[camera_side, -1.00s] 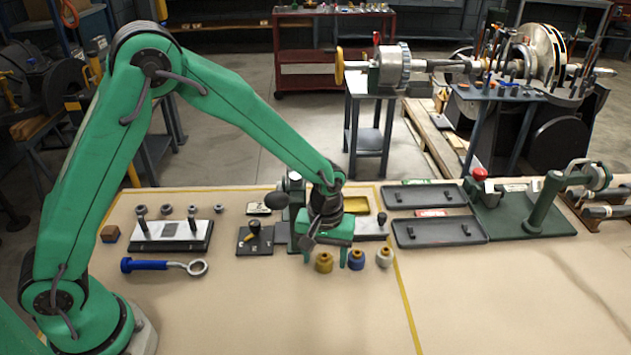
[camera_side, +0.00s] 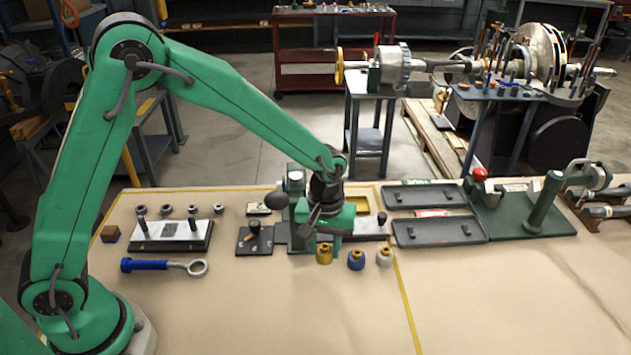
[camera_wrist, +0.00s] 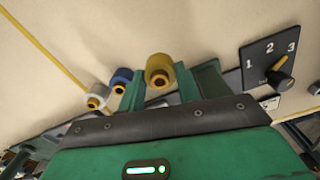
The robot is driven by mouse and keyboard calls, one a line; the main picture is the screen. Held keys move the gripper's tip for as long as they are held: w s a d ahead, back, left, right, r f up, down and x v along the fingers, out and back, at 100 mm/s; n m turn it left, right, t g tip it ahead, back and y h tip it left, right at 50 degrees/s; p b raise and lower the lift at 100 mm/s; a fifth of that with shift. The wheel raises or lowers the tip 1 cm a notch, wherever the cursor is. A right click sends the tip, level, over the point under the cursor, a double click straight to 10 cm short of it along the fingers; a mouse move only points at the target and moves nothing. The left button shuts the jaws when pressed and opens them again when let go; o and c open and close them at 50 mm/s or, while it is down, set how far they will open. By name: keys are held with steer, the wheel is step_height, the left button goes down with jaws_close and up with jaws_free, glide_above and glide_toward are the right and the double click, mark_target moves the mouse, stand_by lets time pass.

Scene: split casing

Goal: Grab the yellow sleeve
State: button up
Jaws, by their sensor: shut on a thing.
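The yellow sleeve (camera_side: 323,255) is between the fingers of my gripper (camera_side: 323,250) in the side view. My gripper is shut on it and holds it upright, seemingly a little above the bench. In the wrist view the yellow sleeve (camera_wrist: 159,68) shows with a round brass-coloured end, between the two green fingers of my gripper (camera_wrist: 168,84).
A blue sleeve (camera_side: 356,260) and a white sleeve (camera_side: 385,257) stand just right of my gripper. The front of the bench (camera_side: 270,315) is clear.

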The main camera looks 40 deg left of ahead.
steer(key=s+d+r, duration=0.7)
steer(key=s+r, duration=0.1)
steer(key=s, duration=0.1)
steer(key=shift+d, duration=0.25)
steer(key=shift+w+r, duration=0.1)
stand_by(0.3)
